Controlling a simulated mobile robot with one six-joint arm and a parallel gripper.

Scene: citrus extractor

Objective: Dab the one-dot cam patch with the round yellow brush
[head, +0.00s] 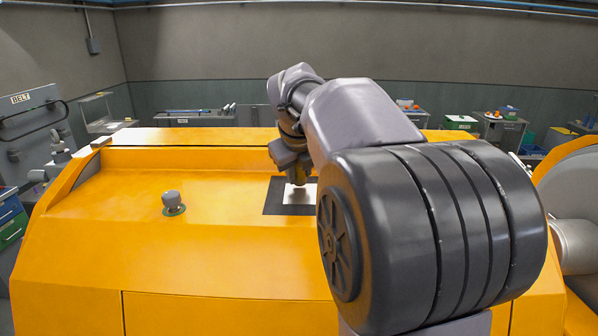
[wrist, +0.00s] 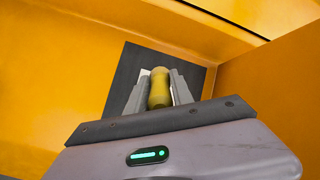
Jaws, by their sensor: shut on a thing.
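My gripper (head: 293,177) is shut on the round yellow brush (wrist: 159,88), whose yellow handle shows between the two grey fingers in the wrist view. The gripper points down over a dark square (head: 272,205) with a pale plate (head: 300,197) on it, on the orange machine. The dark square also shows in the wrist view (wrist: 128,70). The brush's tip is hidden, so I cannot tell whether it touches the plate. No dot marks can be made out, and the one-dot cam patch cannot be told for certain.
A grey knob (head: 172,199) on a green base stands on the orange machine top (head: 225,240), left of the dark square. The top between them is clear. An orange wall (wrist: 270,80) rises close to the right of the gripper in the wrist view.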

